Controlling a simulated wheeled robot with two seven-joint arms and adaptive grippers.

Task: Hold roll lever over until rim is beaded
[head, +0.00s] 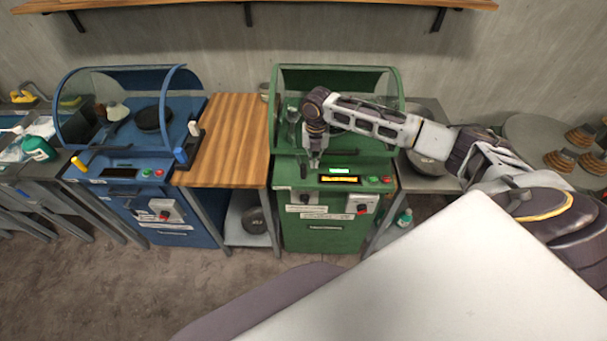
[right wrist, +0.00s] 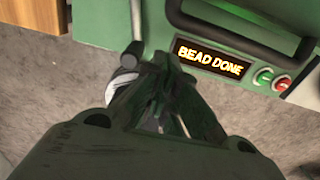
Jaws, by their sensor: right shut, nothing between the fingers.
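The green bowl-spinning machine (head: 325,215) stands at the middle of the head view, with a clear, green-framed guard at its back. My right gripper (head: 314,160) points down at the left of its control panel, with the fingers closed together and nothing between them. In the right wrist view, the closed dark fingers (right wrist: 165,75) are beside a grey rod-like lever (right wrist: 136,20). I cannot tell whether they touch it. The panel display (right wrist: 210,60) reads "BEAD DONE" in amber. The workpiece rim is hidden by my arm in the head view. My left gripper is not in view.
Green and red buttons (right wrist: 272,80) sit right of the display. A blue machine (head: 150,200) stands at left, with a wooden-topped table (head: 225,140) between the machines. A small green bottle (head: 404,218) stands on the shelf right of the green machine.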

